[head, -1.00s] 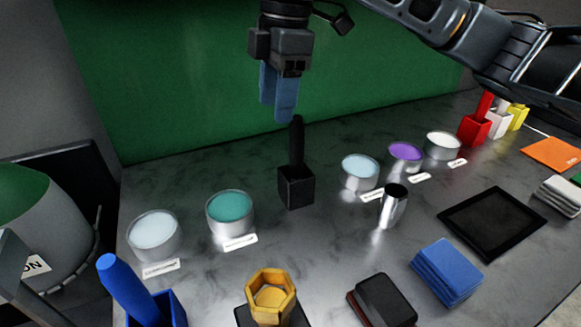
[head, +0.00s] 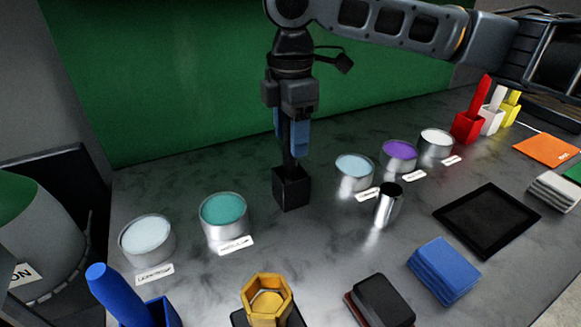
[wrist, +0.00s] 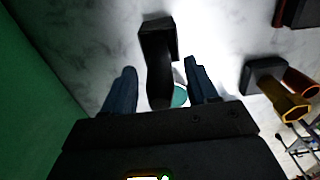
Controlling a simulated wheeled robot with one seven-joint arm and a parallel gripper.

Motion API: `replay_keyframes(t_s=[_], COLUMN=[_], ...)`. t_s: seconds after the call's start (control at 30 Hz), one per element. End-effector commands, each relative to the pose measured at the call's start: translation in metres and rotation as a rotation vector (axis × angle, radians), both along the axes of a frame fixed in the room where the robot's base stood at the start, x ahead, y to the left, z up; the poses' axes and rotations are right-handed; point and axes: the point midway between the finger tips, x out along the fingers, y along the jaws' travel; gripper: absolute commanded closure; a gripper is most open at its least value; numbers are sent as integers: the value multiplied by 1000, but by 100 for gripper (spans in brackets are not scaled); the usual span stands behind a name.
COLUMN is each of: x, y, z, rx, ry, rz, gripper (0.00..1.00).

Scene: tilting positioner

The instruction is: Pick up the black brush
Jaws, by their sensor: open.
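The black brush (head: 288,150) stands upright in a square black holder (head: 292,189) in the middle of the table. My gripper (head: 292,143) points down at the brush handle, with its blue fingers apart. In the head view the handle shows between the fingers and partly behind them. In the wrist view the brush (wrist: 158,72) rises between my two open fingers (wrist: 160,85), with a gap on each side. The holder (wrist: 157,30) sits beyond the fingertips.
Tins of teal (head: 223,211) and pale blue paint (head: 146,238) stand left of the holder. More tins (head: 355,171) and a metal cup (head: 389,203) stand right. A yellow hexagonal piece (head: 266,300) is in front. A green wall (head: 180,80) rises behind.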

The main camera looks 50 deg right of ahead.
Motion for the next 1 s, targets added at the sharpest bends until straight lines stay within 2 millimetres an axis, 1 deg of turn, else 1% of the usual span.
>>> replay_keyframes(t_s=[0.17, 0.77, 0.8, 1.0], x=[0, 0, 0, 0], y=[0, 0, 0, 0], z=[0, 0, 0, 0], rx=[0, 1, 1, 1], ry=[0, 0, 0, 0], rz=[0, 0, 0, 0], gripper=[42, 98, 100, 100])
